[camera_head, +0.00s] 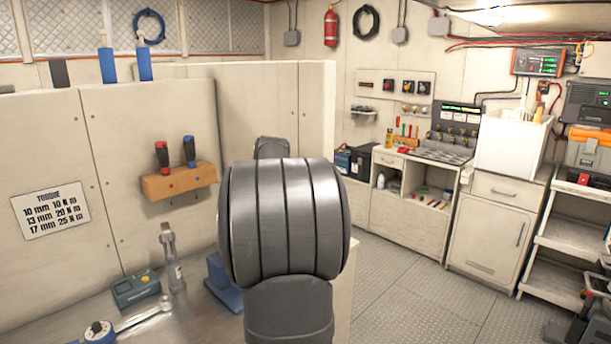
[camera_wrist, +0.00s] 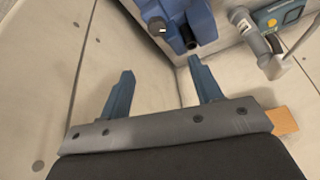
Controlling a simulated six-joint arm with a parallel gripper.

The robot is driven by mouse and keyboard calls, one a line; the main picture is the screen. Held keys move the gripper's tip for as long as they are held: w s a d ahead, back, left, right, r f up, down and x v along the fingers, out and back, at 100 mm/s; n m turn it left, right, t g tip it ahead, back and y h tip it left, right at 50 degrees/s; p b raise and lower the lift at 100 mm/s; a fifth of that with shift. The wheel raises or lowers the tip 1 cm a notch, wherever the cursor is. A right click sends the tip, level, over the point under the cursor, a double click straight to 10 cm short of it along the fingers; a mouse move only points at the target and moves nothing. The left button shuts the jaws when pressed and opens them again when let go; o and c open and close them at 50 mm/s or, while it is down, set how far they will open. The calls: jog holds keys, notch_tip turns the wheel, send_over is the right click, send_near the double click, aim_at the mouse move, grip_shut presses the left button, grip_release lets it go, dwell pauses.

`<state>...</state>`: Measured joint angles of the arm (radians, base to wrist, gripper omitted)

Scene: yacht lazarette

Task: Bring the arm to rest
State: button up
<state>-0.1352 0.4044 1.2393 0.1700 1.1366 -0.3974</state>
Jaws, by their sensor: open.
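My gripper (camera_wrist: 163,90) shows in the wrist view with its two blue-grey fingers apart. Nothing is between the fingers. Behind and above them is a blue tool holder or vise-like block (camera_wrist: 180,20) with a dark round end, apart from the fingers as far as I can tell. In the head view my dark grey arm stands in the middle and hides the gripper and part of the bench.
On the metal bench (camera_head: 200,318) at left lie a green-grey device (camera_head: 136,288), a wrench (camera_head: 143,314) with a blue round part, an upright grey tool (camera_head: 172,260) and a blue block (camera_head: 222,283). A wooden rack (camera_head: 180,181) holds two screwdrivers. Panels border the bench; open floor (camera_head: 400,290) lies right.

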jog(key=s+a+f+m+g+y, duration=0.3)
jog(key=s+a+f+m+y, duration=0.3)
jog(key=f, duration=0.4)
jog(key=shift+s+f+m+y, duration=0.4)
jog(key=shift+s+m+y, duration=0.35)
jog(key=shift+s, duration=0.25)
jog(key=shift+a, duration=0.1)
jog(key=w+d+r+n+t+h, duration=0.2)
jog(key=w+d+r+n+h, duration=0.4)
jog(key=r, duration=0.4)
jog(key=shift+w+n+t+h, duration=0.4)
jog(key=shift+w+n+h, duration=0.4)
jog(key=shift+w, duration=0.25)
jog(key=shift+d, duration=0.1)
